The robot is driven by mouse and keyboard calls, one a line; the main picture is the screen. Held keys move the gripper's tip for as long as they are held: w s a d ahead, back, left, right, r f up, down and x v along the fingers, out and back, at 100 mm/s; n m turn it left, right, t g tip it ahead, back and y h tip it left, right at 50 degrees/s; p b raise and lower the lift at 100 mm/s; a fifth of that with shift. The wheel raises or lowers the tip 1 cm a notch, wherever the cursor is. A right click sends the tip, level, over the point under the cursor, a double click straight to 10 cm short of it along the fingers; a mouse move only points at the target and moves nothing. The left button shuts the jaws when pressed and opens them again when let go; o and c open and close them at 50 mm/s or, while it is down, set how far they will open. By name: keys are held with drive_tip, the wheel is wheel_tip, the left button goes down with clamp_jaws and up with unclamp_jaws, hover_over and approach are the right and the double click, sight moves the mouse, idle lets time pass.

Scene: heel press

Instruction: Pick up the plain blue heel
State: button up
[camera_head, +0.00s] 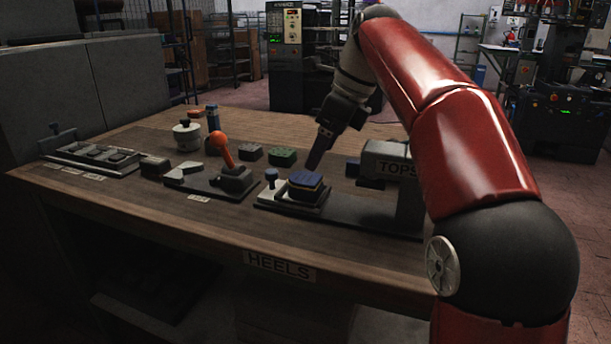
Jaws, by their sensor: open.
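A blue heel-shaped block (306,180) sits on the dark base plate of the press at the front middle of the bench. My gripper (314,162) hangs just above and behind this block, fingers pointing down. It looks empty, and I see no contact with the block. The fingers overlap in this view, so the gap between them is hard to see. A green heel (283,157) and a grey heel (250,153) lie behind and to the left.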

sight(308, 178)
drive_tip(key=b+x, duration=0.2)
drive_tip(key=x, duration=0.5)
drive_tip(key=shift+w+a+f+b, duration=0.1)
drive_tip(key=shift+w+f+b, duration=0.1)
drive_tip(key=shift+f+b, duration=0.15)
drive_tip(key=c, duration=1.1)
drive_tip(key=shift+r, duration=0.15)
